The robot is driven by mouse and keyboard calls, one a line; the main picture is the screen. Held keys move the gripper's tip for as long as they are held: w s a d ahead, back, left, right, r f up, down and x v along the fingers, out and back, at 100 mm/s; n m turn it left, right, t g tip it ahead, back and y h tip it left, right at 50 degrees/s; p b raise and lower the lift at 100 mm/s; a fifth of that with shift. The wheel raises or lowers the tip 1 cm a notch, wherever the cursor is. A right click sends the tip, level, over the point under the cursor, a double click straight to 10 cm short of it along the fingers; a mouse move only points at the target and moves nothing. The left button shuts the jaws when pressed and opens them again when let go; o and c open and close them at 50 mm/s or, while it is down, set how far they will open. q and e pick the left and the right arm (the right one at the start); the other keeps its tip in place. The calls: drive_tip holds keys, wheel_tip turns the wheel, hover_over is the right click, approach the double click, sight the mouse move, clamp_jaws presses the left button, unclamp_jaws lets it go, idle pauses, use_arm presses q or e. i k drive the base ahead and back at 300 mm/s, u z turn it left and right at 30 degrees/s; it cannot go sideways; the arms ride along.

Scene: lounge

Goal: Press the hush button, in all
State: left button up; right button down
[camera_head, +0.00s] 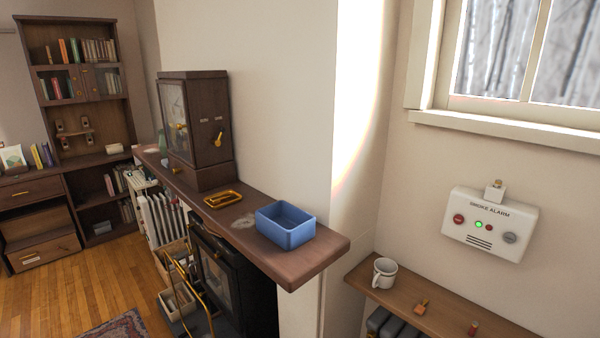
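A white smoke alarm box (462,237) labelled "SMOKE ALARM" is fixed to the wall at the right, below the window. Its face has a round red button (458,219) at the left, a lit green spot (479,225) in the middle with a small dot beside it, and a round grey button (509,238) at the right. The small lettering on the buttons is too small to read, so I cannot tell which one is marked hush. Neither of my grippers is in view.
Below the alarm, a wooden shelf (452,315) holds a white mug (384,272) and small items. A mantel (310,263) juts out at centre with a blue bin (287,226), a brass tray (222,199) and a dark clock (197,130). Wall around the alarm is clear.

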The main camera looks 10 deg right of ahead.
sight(509, 238)
drive_tip(key=z, duration=1.45)
